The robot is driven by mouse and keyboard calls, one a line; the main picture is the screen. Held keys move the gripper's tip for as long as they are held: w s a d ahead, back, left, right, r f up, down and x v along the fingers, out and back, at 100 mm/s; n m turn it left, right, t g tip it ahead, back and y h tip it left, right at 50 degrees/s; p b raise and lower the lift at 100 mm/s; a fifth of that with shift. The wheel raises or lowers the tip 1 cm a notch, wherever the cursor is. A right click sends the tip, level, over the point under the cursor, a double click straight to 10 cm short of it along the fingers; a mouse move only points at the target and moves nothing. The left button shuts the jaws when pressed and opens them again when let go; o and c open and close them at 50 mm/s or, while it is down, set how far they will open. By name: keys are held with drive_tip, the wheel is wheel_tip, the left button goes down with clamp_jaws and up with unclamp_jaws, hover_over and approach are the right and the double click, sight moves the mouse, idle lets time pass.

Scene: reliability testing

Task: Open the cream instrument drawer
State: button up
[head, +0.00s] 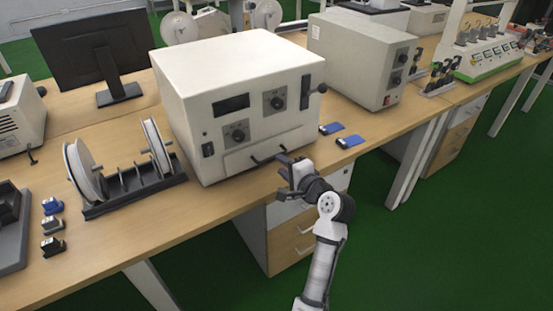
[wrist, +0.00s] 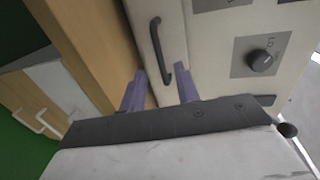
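The cream instrument (head: 240,105) stands on the wooden bench, with dials and a display on its front. Its drawer (head: 240,162) is the low front panel and appears closed flush. The dark bar handle (head: 262,159) on the drawer also shows in the wrist view (wrist: 157,45). My gripper (head: 284,166) is in front of the drawer, near the right end of the handle. In the wrist view my gripper (wrist: 161,80) is open, one purple finger on each side of the handle's near end. I cannot tell whether either finger touches it.
A second cream box (head: 365,60) stands behind right. Bench drawers (head: 292,238) are below the bench top (head: 200,220).

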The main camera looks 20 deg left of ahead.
sight(273, 158)
drive_tip(key=shift+x, duration=2.15)
drive_tip(key=shift+c, duration=0.3)
clamp_jaws()
